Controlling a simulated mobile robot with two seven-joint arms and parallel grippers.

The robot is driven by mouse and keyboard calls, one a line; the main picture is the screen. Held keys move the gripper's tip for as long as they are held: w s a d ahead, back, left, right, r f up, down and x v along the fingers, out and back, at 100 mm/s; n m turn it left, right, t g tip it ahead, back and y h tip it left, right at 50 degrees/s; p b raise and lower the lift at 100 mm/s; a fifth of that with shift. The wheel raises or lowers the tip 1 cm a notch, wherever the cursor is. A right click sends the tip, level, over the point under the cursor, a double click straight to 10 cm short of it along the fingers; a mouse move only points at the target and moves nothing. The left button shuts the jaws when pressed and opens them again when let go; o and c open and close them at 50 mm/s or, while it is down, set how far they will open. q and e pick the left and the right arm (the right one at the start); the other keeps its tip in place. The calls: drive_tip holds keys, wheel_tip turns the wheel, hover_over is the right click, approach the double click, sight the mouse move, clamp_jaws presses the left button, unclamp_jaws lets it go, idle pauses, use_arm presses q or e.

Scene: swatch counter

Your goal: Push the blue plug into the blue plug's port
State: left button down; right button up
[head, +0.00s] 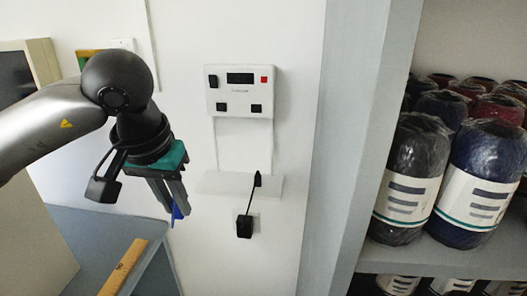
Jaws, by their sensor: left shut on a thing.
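The blue plug (177,212) is a small blue piece at the tips of my left gripper (174,203). My left gripper is shut on it, pointing down, with its fingers partly covering it. The plug is in front of the white wall, left of the small white ledge (212,183) and the black adapter. It appears apart from both. I cannot make out a port marked blue. My right gripper is not in view.
A white wall unit (239,106) has a dark display, a red button and black pieces. A black adapter (244,227) sits on the wall, its cord rising to the ledge. A wooden ruler (124,267) lies on the grey counter (80,228). Yarn shelves (440,260) stand right.

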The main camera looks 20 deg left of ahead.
use_arm(q)
drive_tip(key=w+d+f+m+b, duration=0.2)
drive_tip(key=w+d+f+b, duration=0.2)
drive_tip(key=d+f+b, duration=0.7)
wheel_tip(320, 180, down, 6)
drive_tip(key=shift+d+r+m+h+b, duration=0.15)
drive_tip(key=shift+d+m+h+b, duration=0.25)
drive_tip(key=shift+d, duration=0.3)
drive_tip(key=shift+w, duration=0.1)
